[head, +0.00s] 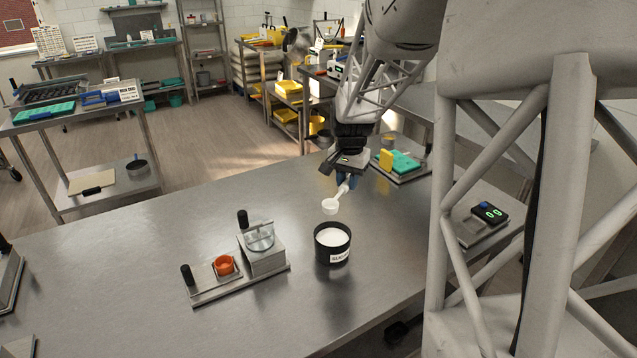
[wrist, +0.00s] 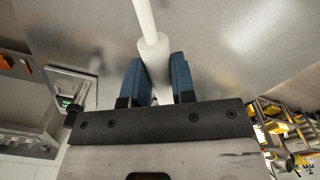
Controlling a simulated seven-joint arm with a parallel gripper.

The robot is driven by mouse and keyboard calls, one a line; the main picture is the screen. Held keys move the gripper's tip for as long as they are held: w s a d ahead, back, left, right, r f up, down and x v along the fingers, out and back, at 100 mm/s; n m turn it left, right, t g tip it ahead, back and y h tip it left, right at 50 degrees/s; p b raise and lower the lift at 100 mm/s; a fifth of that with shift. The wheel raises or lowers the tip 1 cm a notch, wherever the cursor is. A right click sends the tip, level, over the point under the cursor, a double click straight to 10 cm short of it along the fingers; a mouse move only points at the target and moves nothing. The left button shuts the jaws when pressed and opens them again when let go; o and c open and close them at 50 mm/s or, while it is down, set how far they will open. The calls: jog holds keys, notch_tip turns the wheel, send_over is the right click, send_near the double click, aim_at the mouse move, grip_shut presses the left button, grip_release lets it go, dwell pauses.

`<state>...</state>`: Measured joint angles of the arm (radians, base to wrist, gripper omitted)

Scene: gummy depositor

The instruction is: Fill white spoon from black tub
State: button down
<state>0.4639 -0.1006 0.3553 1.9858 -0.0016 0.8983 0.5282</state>
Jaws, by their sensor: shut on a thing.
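The white spoon (head: 331,206) is in my gripper (head: 346,181). In the head view its bowl hangs above the steel table, just behind the black tub. The black tub (head: 333,252) stands upright on the table, holds white powder (head: 332,237) and has a white label, only partly readable. The spoon bowl is apart from the tub and looks higher than its rim; I cannot tell whether it is empty. In the wrist view, the blue fingers of my gripper (wrist: 161,82) are shut on the thick part of the white spoon handle (wrist: 153,52). The bowl is out of that view.
Left of the tub is a metal fixture (head: 262,260) with a clear-topped block and an orange cup (head: 224,265). A scale with green digits (head: 488,213) is at right, beside my grey frame. A tray with teal and yellow items (head: 398,162) lies behind.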

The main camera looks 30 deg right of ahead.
jog(key=shift+w+d, duration=0.35)
jog(key=shift+d, duration=0.25)
jog(key=shift+a+h, duration=0.1)
jog(key=shift+h, duration=0.2)
jog(key=shift+s+a+f+t+h, duration=0.15)
jog(key=shift+t+h, duration=0.35)
jog(key=shift+h, duration=0.15)
jog(key=shift+s+a+f+t+h, duration=0.1)
jog(key=shift+a+t+h, duration=0.1)
jog(key=shift+t+h, duration=0.35)
jog(key=shift+s+a+f+t+h, duration=0.15)
jog(key=shift+t+h, duration=0.3)
jog(key=shift+h, duration=0.25)
notch_tip(320, 180, down, 7)
jog(key=shift+f, duration=0.2)
jog(key=shift+r, duration=0.15)
dwell(1.4)
jog(key=shift+r, duration=3.6)
